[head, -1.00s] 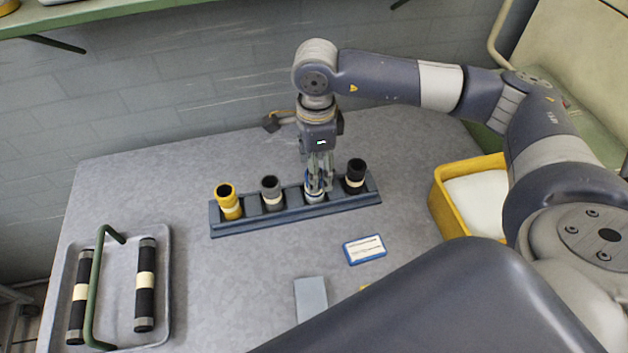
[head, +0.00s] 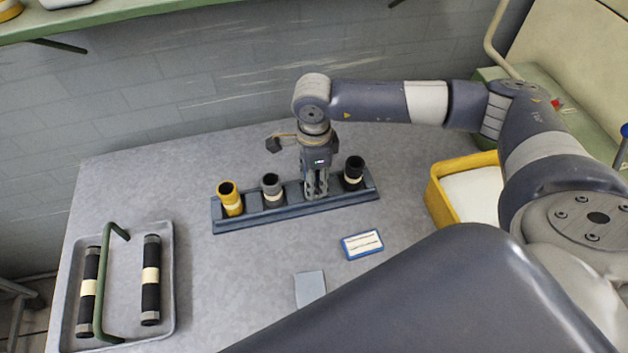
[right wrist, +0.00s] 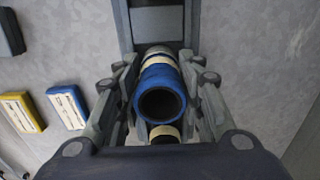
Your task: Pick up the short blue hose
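The short blue hose (right wrist: 160,78) shows in the right wrist view, its open end facing the camera and a cream band below its blue rim. It stands in the dark blue rack (head: 278,216). My right gripper (head: 317,192) points straight down over the rack, between the grey hose and the black hose, and hides the blue hose in the head view. In the right wrist view the gripper's fingers (right wrist: 161,88) are spread on both sides of the hose, with small gaps visible. My left gripper is not in view.
The rack also holds a yellow hose (head: 230,198), a grey hose (head: 272,190) and a black hose (head: 354,172). A yellow bin (head: 437,204) is at the right. A grey tray (head: 167,270) with two black hoses is at the left. A blue-edged label (head: 362,244) lies in front.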

